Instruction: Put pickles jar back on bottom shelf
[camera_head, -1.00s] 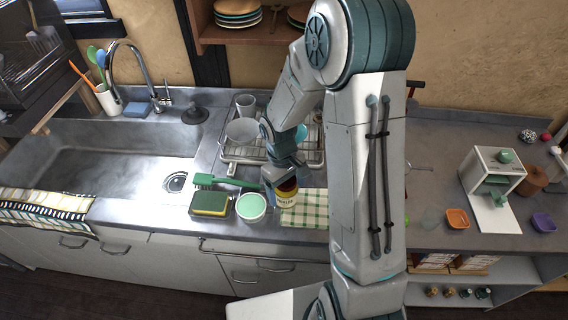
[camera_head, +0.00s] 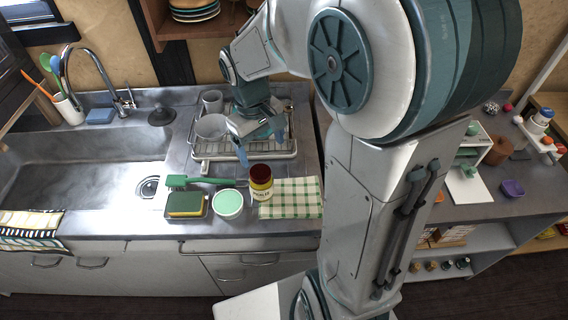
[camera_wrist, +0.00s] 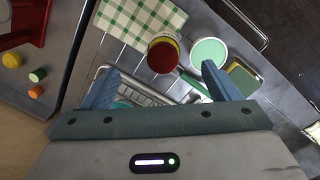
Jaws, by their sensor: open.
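The pickles jar (camera_head: 261,184), with a dark red lid and a yellow and white label, stands upright on the counter at the left edge of a green checked cloth. In the wrist view, the jar (camera_wrist: 163,54) is seen from above, beyond the fingertips.
A white tub with a green lid (camera_head: 228,203) and a sponge (camera_head: 186,204) sit left of the jar. A green brush (camera_head: 176,181) lies behind them. The dish rack (camera_head: 205,150) holds dishes.

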